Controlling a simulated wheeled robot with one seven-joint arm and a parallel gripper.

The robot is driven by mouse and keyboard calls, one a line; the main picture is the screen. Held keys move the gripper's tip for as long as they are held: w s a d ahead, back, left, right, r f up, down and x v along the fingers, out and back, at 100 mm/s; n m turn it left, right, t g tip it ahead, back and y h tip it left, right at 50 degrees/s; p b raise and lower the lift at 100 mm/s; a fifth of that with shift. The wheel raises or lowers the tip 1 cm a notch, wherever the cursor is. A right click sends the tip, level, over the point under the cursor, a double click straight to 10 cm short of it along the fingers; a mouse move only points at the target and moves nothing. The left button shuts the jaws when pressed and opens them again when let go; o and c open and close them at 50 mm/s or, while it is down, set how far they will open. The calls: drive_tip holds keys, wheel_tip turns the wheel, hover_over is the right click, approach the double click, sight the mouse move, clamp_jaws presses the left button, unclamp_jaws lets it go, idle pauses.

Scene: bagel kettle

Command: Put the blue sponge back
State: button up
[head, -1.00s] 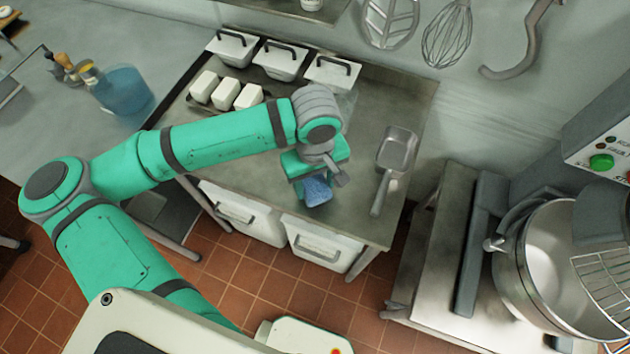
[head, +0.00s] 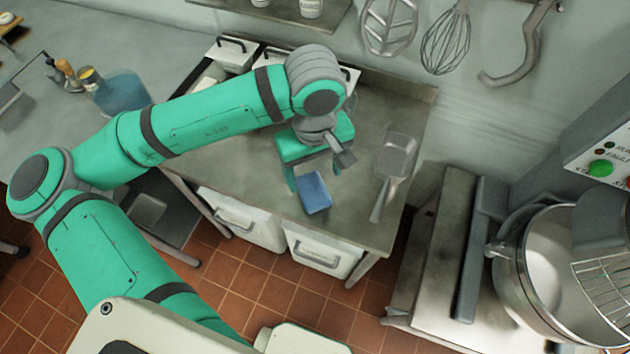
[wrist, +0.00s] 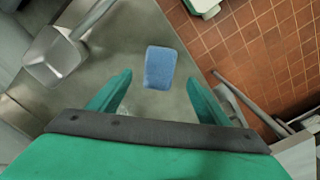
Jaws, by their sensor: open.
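The blue sponge (head: 314,191) lies on the steel counter (head: 352,215) near its front edge. It also shows in the wrist view (wrist: 160,67), beyond the fingertips and midway between them. My gripper (head: 313,178) is open, with its green fingers apart and nothing between them. In the head view it is above and just behind the sponge. In the wrist view both fingers (wrist: 160,85) are clear of the sponge on either side.
A metal scoop (head: 391,165) lies right of the sponge. White lidded bins (head: 238,55) stand at the counter's back, partly behind my arm. A mixer bowl (head: 545,265) is at far right, and a blue container (head: 122,92) at left.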

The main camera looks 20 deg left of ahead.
drive_tip(key=shift+r, duration=2)
